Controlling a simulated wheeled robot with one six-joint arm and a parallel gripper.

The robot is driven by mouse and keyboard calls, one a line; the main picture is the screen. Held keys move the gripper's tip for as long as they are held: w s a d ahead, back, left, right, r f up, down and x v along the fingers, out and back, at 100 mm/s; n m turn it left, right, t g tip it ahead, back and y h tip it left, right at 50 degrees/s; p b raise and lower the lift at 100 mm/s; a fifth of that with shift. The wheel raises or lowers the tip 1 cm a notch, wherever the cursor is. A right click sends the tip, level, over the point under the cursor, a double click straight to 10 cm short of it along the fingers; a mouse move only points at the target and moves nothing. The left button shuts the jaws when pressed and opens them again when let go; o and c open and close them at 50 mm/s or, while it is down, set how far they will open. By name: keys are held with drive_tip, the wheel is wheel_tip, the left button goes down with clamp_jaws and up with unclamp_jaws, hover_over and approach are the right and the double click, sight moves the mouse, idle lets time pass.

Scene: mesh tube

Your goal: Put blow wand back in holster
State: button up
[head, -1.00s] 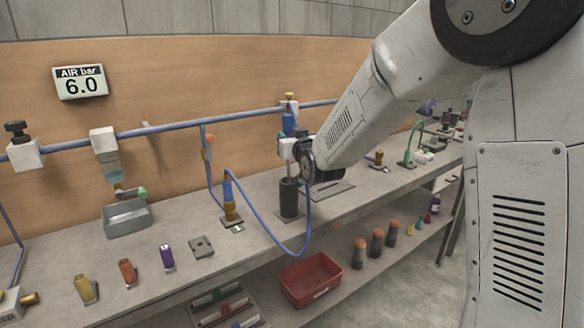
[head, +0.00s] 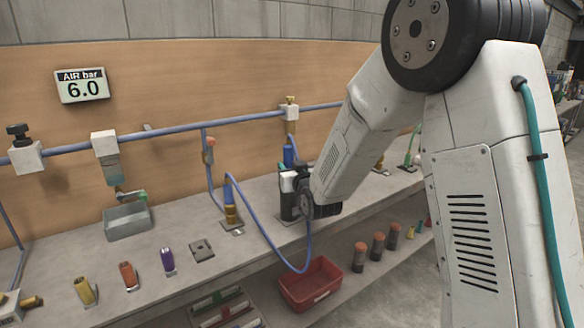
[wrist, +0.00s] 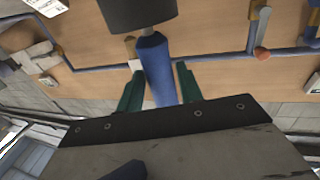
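The blow wand has a blue handle (head: 288,155) that stands roughly upright above my gripper (head: 297,182). In the wrist view the blue handle (wrist: 154,68) lies between the green fingers (wrist: 159,90), which appear shut on it. The holster is a dark upright cylinder (head: 290,208) on the bench, directly below my gripper.
A blue hose (head: 268,238) loops from my gripper past the bench edge to a brass coupler (head: 231,213). A blue pipe (head: 245,118) runs along the wall behind. A red bin (head: 311,285) is on the lower shelf. Coloured fittings (head: 128,276) stand at the left front.

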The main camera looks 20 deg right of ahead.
drive_tip(key=shift+o, duration=0.9)
drive_tip(key=shift+r, duration=0.1)
drive_tip(key=s+d+r+g, duration=0.1)
drive_tip(key=s+g, duration=0.7)
drive_tip(key=s, duration=1.6)
drive_tip(key=s+d+r+g+h, duration=0.1)
drive_tip(key=s+g, duration=0.7)
drive_tip(key=s, duration=1.6)
drive_tip(key=shift+s+d+r+m+g, duration=0.15)
drive_tip(key=shift+d+r+m+g, duration=0.15)
drive_tip(key=shift+d+r, duration=0.5)
drive_tip(key=shift+d+f, duration=0.15)
